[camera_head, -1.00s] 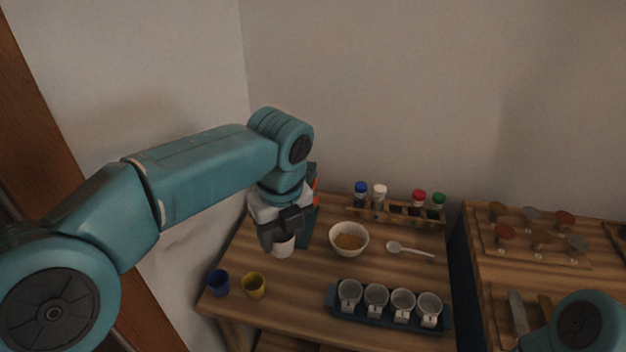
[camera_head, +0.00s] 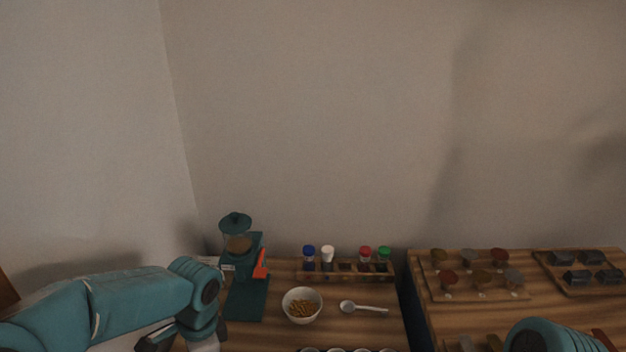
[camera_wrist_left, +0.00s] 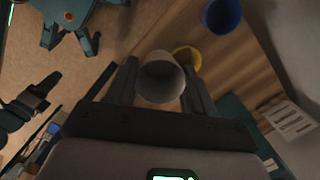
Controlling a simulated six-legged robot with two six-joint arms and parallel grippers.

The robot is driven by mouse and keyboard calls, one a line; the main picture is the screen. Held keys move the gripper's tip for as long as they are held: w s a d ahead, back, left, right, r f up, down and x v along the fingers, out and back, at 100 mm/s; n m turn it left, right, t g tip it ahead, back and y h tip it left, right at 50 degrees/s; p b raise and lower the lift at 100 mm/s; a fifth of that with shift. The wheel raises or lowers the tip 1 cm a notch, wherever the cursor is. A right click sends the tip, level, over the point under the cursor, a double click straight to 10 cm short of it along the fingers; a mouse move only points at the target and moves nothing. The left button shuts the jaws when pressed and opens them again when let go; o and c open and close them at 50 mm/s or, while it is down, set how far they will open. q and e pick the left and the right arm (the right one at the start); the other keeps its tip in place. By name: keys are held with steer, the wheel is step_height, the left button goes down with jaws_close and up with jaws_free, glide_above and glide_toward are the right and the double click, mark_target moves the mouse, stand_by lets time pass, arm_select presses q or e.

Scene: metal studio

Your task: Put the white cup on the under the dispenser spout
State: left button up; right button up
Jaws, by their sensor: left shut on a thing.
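The white cup (camera_wrist_left: 157,72) is between the fingers of my left gripper (camera_wrist_left: 160,88) in the left wrist view. The gripper is shut on it, with a finger on each side of the cup. In the head view my left arm reaches in at the lower left, and the cup cannot be made out there. The teal dispenser (camera_head: 246,297), with a clear hopper, dark lid and orange lever, stands at the back left of the wooden table, just right of my left wrist. Its spout is not clear. My right gripper is out of view.
A yellow cup (camera_wrist_left: 188,56) and a blue cup (camera_wrist_left: 221,15) show beyond the held cup. A bowl of food (camera_head: 302,306), a white spoon (camera_head: 364,308) and a rack of capped jars (camera_head: 347,268) lie right of the dispenser. A second table (camera_head: 440,318) stands at right.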

arm_select(q)
steer(key=n, duration=0.2)
steer(key=f+n, duration=0.1)
steer(key=n, duration=0.3)
steer(key=shift+s+d+f+g+h, duration=0.15)
steer(key=shift+d+f+g+h, duration=0.05)
steer(key=shift+d+g+h, duration=0.1)
steer(key=n, duration=0.5)
steer(key=shift+w+d+f+n+h, duration=0.1)
steer(key=shift+w+d+n+h, duration=0.2)
steer(key=shift+n, duration=0.1)
